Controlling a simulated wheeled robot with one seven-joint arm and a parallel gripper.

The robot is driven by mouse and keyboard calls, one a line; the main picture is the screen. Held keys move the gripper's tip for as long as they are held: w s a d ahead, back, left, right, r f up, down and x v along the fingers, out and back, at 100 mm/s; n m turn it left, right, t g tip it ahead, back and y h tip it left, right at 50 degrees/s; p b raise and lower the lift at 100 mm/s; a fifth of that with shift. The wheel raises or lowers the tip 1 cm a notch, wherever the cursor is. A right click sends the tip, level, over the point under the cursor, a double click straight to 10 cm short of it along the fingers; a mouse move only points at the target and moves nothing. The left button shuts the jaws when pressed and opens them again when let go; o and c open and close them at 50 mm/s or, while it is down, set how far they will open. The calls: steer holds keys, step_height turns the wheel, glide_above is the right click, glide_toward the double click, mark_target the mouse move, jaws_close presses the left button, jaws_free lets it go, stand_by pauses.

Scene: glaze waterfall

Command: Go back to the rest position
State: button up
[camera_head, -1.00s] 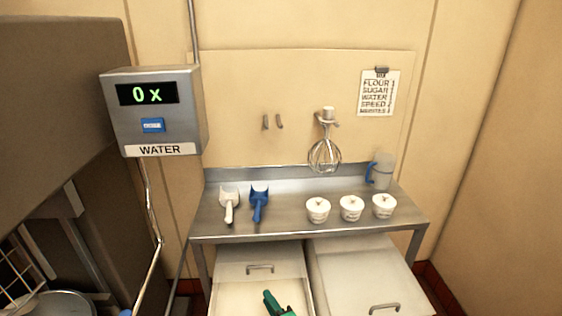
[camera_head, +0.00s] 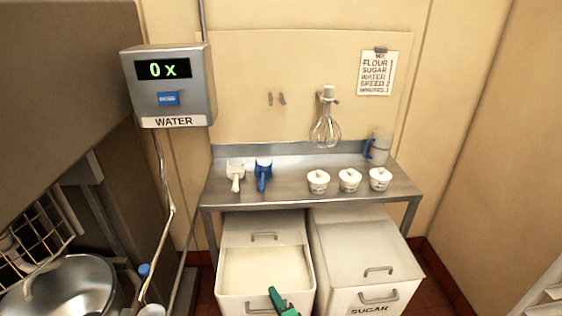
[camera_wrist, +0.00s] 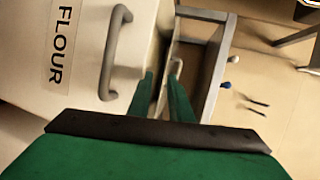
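My green gripper (camera_head: 284,303) shows at the bottom of the head view, over the front of the open flour bin (camera_head: 224,290). In the wrist view my gripper (camera_wrist: 160,84) has its two green fingers apart with nothing between them. The bin's front with the FLOUR label (camera_wrist: 62,45) and a grey handle (camera_wrist: 113,55) lies close by at the left of that view. Most of my arm is out of view.
A closed sugar bin (camera_head: 350,250) stands to the right. The steel table (camera_head: 290,191) behind holds a white scoop (camera_head: 236,176), a blue scoop (camera_head: 263,174), white lidded pots and a jug (camera_head: 379,148). A steel bowl (camera_head: 70,288) and water dispenser (camera_head: 170,88) are left.

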steer(key=s+d+f+n+h, duration=0.2)
steer(key=s+h, duration=0.1)
steer(key=s, duration=1)
steer(key=s+d+f+n+h, duration=0.1)
steer(key=s+f+n+h, duration=0.15)
steer(key=s, duration=1.05)
steer(key=s+r+n+t, duration=0.1)
steer(key=s+r+n, duration=0.7)
steer(key=s+r, duration=1)
steer(key=shift+s+a+r+n+h, duration=0.2)
steer(key=shift+s+a+n+h, duration=0.2)
steer(key=shift+s, duration=0.2)
steer(key=shift+w+a, duration=0.1)
steer(key=shift+w, duration=0.05)
